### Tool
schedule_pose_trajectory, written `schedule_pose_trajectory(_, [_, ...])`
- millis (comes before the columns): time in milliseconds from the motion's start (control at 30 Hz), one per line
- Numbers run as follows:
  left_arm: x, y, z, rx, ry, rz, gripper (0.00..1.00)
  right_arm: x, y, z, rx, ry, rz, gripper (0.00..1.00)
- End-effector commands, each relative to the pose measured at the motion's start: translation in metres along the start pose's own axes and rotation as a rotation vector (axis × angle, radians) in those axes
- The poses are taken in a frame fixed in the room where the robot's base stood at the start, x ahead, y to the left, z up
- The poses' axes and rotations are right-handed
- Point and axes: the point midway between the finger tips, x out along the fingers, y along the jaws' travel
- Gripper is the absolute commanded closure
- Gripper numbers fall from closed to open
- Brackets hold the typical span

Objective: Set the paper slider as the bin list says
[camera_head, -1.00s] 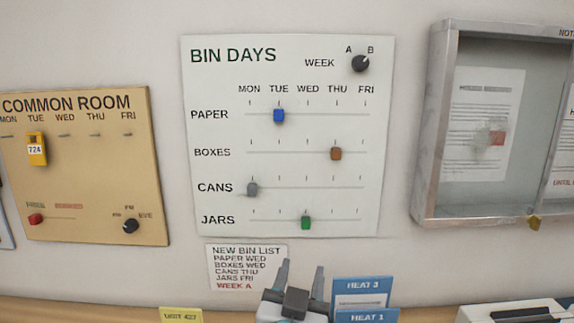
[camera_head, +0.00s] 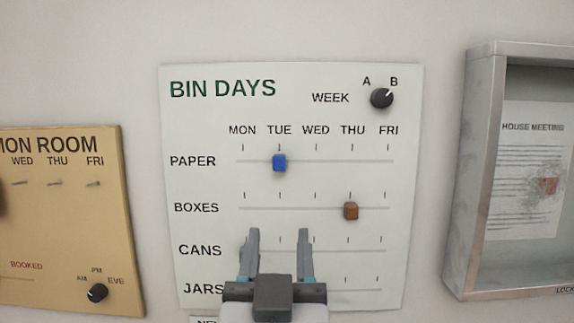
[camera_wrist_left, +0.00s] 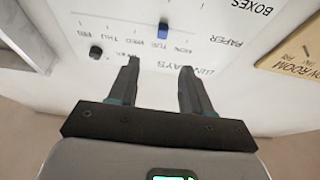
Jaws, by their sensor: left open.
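The blue paper slider (camera_head: 279,162) sits under TUE on the PAPER row of the white BIN DAYS board (camera_head: 300,84). It also shows in the left wrist view (camera_wrist_left: 163,30), where the board looks upside down. My left gripper (camera_head: 278,235) is open and empty, with its fingers pointing up below the blue slider, overlapping the CANS row. In the wrist view the open jaws (camera_wrist_left: 160,67) are apart from the slider. The bin list (camera_head: 205,320) shows only its top corner; in the earlier frame it read PAPER WED. My right gripper is not in view.
The brown boxes slider (camera_head: 351,211) is at THU. The cans and jars sliders are hidden behind my gripper. The week knob (camera_head: 381,98) points towards B. A tan COMMON ROOM board (camera_head: 70,220) is at left, a metal-framed notice case (camera_head: 480,170) at right.

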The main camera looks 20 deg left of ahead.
Motion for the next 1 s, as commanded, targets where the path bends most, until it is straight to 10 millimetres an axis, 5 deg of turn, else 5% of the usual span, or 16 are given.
schedule_pose_trajectory(233, [0.014,-0.004,-0.008,-0.001,0.003,-0.012,0.51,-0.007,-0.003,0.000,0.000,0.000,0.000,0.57])
schedule_pose_trajectory(700, [0.120,-0.003,-0.009,-0.001,0.001,-0.009,0.51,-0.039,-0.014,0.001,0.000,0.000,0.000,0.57])
schedule_pose_trajectory(1000, [0.156,-0.002,-0.006,-0.002,0.002,-0.004,0.51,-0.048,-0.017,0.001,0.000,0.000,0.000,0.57])
